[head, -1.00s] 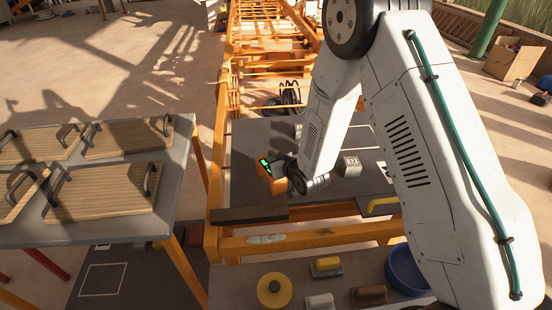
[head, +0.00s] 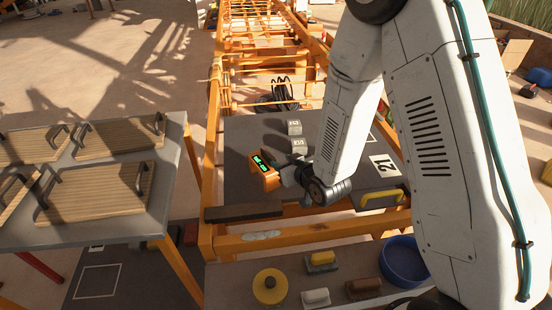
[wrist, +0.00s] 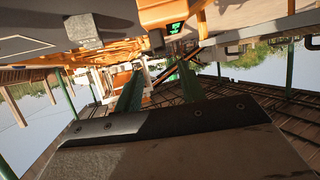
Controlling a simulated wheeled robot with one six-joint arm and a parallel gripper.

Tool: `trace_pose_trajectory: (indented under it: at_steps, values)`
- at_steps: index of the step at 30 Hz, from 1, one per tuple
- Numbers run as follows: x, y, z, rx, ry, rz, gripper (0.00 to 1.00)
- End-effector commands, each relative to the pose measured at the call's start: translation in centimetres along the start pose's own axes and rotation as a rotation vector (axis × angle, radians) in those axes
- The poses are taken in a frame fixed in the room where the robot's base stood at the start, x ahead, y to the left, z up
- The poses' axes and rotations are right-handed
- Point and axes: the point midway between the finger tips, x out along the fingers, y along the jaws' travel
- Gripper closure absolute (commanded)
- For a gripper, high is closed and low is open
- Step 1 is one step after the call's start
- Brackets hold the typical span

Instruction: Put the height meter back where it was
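The height meter (head: 265,172) is an orange device with a lit green display. In the head view it is held tilted over the grey bench (head: 245,137), near its front left part. My gripper (head: 284,175) meets its right side and appears shut on it; the fingertips are hard to make out. The wrist view is upside down; an orange body with a green display (wrist: 173,28), probably the meter, is at the top. A gap under the meter cannot be judged.
Two grey labelled blocks (head: 298,145) stand behind the meter. A dark bar (head: 243,212) runs along the front. Handled wooden panels (head: 95,192) fill the left table.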

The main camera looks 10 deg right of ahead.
Motion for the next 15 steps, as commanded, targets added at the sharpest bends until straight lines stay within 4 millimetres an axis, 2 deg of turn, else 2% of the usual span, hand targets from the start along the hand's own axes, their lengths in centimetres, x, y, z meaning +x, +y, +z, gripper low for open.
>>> trace_pose_trajectory:
  at_steps: [4, 11, 15]
  values:
    - [-1.5, 0.0, 0.0, 0.0, 0.0, 0.0, 0.6]
    - [-1.9, 0.0, -0.1, 0.0, -0.001, 0.001, 0.6]
    - [-2.3, 0.8, -1.3, -0.004, -0.034, 0.019, 0.6]
